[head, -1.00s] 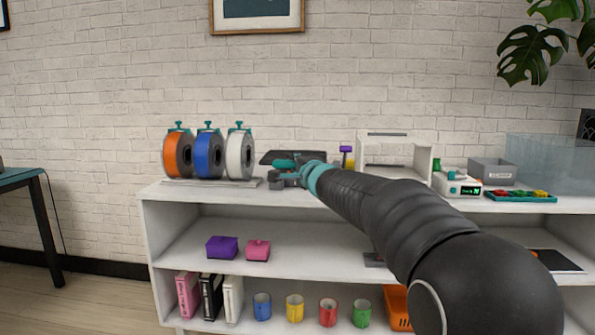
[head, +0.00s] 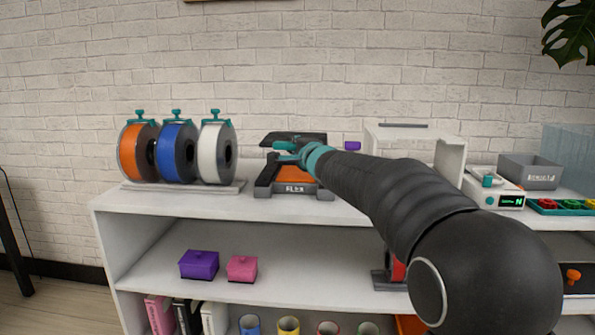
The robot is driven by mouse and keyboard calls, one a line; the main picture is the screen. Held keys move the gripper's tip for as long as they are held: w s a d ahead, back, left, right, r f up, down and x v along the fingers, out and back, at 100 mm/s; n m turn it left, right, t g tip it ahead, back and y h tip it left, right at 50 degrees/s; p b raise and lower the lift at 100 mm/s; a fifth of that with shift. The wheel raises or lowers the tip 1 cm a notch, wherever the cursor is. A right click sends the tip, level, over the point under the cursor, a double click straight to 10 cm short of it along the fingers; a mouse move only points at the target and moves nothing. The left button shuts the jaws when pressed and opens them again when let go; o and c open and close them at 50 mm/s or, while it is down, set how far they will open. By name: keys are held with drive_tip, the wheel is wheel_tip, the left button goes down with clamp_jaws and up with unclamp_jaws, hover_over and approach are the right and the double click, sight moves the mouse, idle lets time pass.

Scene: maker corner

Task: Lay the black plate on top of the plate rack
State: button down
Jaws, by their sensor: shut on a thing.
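In the head view, my gripper (head: 285,146), with teal fingers, is shut on the black plate (head: 312,138). The plate is dark, thin and seen nearly edge-on. It shows above and behind a dark grey rack (head: 264,182) with an orange plate (head: 304,188) in it and the word FLEX on its front. This looks like the plate rack, on the shelf unit's top. I cannot tell whether the black plate touches it. My gripper and arm hide part of the plate and the rack's right side.
Orange, blue and white spools (head: 177,150) stand left of the rack. A white open-fronted box (head: 414,134) stands behind my arm on the right. A white device (head: 493,190) and a grey bin (head: 529,171) are farther right. Purple (head: 199,264) and pink (head: 242,268) boxes sit on the shelf below.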

drive_tip(key=shift+s+a+r, duration=0.1)
drive_tip(key=shift+f+b, duration=2.55)
drive_tip(key=shift+f, duration=2.4)
drive_tip(key=c, duration=1.1)
unclamp_jaws()
drive_tip(key=shift+f, duration=0.1)
drive_tip(key=shift+o, duration=0.2)
drive_tip(key=shift+f+b, duration=0.2)
drive_tip(key=shift+b, duration=0.45)
